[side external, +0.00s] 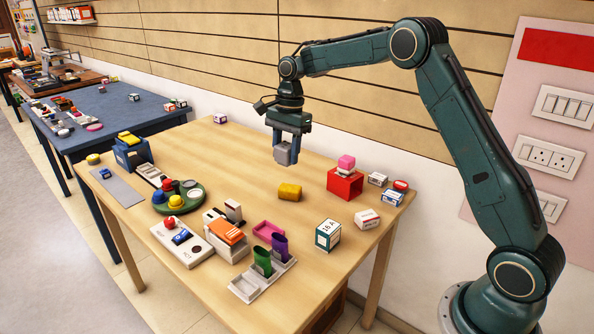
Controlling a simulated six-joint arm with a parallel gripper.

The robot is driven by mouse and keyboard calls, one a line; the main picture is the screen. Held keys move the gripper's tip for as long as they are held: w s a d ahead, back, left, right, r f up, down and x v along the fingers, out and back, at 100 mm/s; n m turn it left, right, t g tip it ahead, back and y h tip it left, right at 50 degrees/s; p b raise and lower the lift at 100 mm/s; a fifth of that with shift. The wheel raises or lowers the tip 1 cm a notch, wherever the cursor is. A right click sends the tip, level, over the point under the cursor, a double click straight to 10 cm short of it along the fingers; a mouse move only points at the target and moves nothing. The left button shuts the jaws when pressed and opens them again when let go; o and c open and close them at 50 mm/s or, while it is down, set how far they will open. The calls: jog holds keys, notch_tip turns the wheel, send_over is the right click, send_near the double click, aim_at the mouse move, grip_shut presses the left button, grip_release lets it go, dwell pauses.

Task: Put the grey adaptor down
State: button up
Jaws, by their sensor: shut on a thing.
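My gripper (287,148) points down over the back part of the wooden table (240,165). It is shut on the grey adaptor (283,155), a small light grey block between its fingers. The adaptor hangs upright and looks to be above the tabletop, though its exact height is hard to tell. The fingers hide part of its sides.
A green round tray (180,198) stands at left. Bare tabletop lies left of the gripper.

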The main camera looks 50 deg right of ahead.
jog(key=shift+w+f+m, duration=0.3)
jog(key=shift+w+m, duration=0.1)
jog(key=shift+w, duration=0.3)
jog(key=w+f+m, duration=0.5)
jog(key=w+m, duration=0.1)
jog(key=w, duration=0.3)
jog(key=m+t, duration=0.2)
jog(key=m, duration=0.5)
send_over(249, 201)
jog(key=s+d+x, duration=0.1)
jog(key=x, duration=0.5)
jog(key=shift+s+f+h, duration=0.15)
jog(key=shift+f+h, duration=0.05)
jog(key=shift+f, duration=0.5)
jog(key=shift+s+f+h, duration=0.15)
jog(key=shift+f+h, duration=0.05)
jog(key=shift+f, duration=0.5)
jog(key=shift+f, duration=0.1)
jog(key=shift+f, duration=2.55)
jog(key=shift+f, duration=0.1)
jog(key=o, duration=1)
